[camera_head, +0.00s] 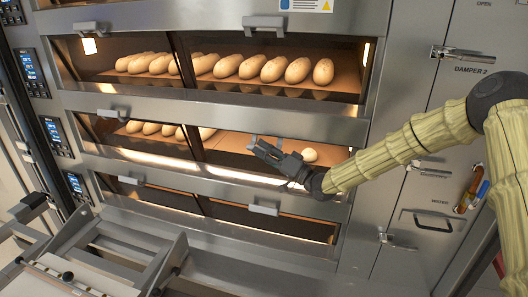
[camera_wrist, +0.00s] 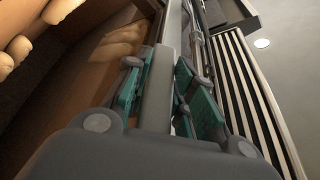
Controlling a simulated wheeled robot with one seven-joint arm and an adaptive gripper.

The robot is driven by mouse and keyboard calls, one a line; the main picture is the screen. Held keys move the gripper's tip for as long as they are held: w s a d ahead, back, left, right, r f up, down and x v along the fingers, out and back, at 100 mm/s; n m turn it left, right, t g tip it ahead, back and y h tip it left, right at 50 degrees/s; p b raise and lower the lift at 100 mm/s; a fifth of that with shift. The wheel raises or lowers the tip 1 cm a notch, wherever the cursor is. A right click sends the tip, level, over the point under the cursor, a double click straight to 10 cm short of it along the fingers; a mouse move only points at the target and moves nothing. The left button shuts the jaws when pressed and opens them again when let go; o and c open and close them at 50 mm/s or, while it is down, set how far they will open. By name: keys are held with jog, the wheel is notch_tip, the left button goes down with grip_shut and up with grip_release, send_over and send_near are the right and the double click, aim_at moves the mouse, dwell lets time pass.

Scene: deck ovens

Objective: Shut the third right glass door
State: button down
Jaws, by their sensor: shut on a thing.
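Three rows of oven openings show in the head view. My gripper (camera_head: 265,152) is in front of the right opening of the middle row (camera_head: 225,141), where one loaf (camera_head: 309,155) lies near the right end. In the wrist view my teal-padded fingers (camera_wrist: 160,95) are shut on a long grey bar (camera_wrist: 168,40). It looks like part of a door or its handle; I cannot tell which. How far the door stands open is unclear.
Loaves (camera_head: 249,67) fill the top row. Left of the ovens are several control displays (camera_head: 31,66). A metal rack or cart (camera_head: 95,255) stands at the lower left. A tall steel cabinet (camera_head: 425,190) stands on the right, behind my arm.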

jog(key=m, duration=0.1)
jog(key=r+m+h, duration=0.1)
jog(key=shift+s+m+t, duration=0.25)
jog(key=shift+m+t, duration=0.05)
jog(key=m, duration=0.1)
jog(key=r+m+h+p, duration=0.1)
jog(key=r+m, duration=0.1)
jog(key=shift+s+a+m+h+p, duration=0.15)
jog(key=shift+s+m+h+p, duration=0.1)
jog(key=shift+m+h+p, duration=0.15)
jog(key=shift+r+m+h+p, duration=0.4)
jog(key=shift+r+m+p, duration=0.3)
jog(key=shift+m, duration=0.5)
jog(key=shift+r+m+g+h+p, duration=0.4)
jog(key=shift+m+p, duration=0.3)
jog(key=shift+m, duration=0.3)
